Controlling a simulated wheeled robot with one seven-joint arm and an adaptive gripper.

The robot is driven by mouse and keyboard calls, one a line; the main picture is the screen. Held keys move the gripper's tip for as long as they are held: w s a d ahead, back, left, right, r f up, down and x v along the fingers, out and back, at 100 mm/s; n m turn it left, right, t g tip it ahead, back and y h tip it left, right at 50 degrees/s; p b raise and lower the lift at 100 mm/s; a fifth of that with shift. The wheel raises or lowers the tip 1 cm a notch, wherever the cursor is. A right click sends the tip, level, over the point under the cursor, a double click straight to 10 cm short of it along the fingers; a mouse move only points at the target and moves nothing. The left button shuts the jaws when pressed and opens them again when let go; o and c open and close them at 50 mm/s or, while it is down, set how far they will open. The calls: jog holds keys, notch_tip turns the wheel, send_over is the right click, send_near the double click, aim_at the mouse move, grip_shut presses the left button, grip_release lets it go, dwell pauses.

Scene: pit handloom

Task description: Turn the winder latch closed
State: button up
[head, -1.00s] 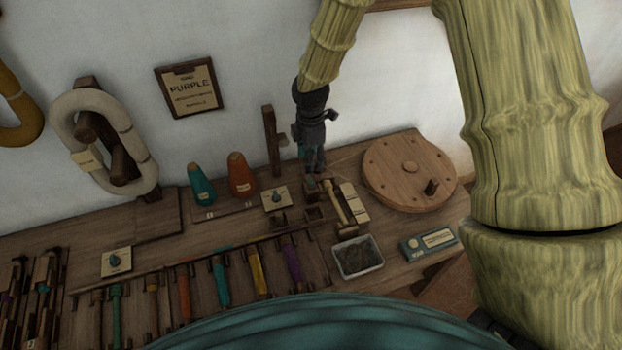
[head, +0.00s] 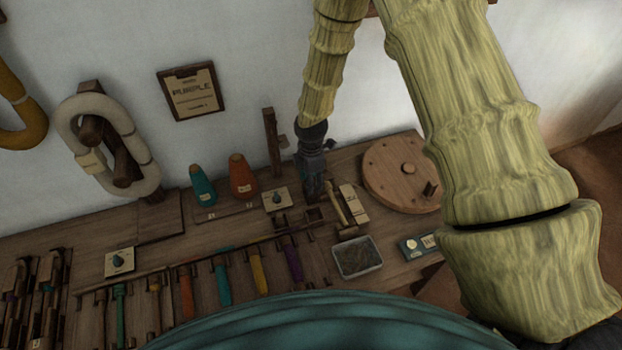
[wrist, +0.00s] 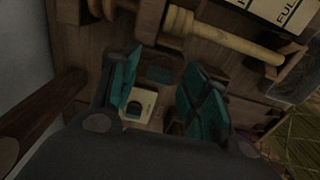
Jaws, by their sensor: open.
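My gripper (head: 313,194) points down over the bench beside the winder fittings, its teal-padded fingers apart and empty. In the wrist view my gripper (wrist: 163,88) frames a cream plate (wrist: 143,100) with a dark turn-knob, lower down between the fingers. A small teal patch (wrist: 158,74) also shows between them; I cannot tell what it is. I cannot tell for certain which part is the winder latch; my gripper hides some fittings.
A pale wooden spindle (wrist: 225,36) lies close by. A round wooden wheel (head: 390,170) stands right, a grey tray (head: 357,257) in front. Orange (head: 242,175) and teal (head: 202,185) cones and an upright post (head: 271,140) stand left. Several coloured bobbins (head: 221,283) line the front.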

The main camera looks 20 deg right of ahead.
jog(key=c, duration=1)
jog(key=shift+m, duration=0.4)
jog(key=m, duration=0.3)
jog(key=shift+m, duration=0.4)
jog(key=m, duration=0.9)
jog(key=shift+w, duration=0.1)
jog(key=shift+m, duration=2.2)
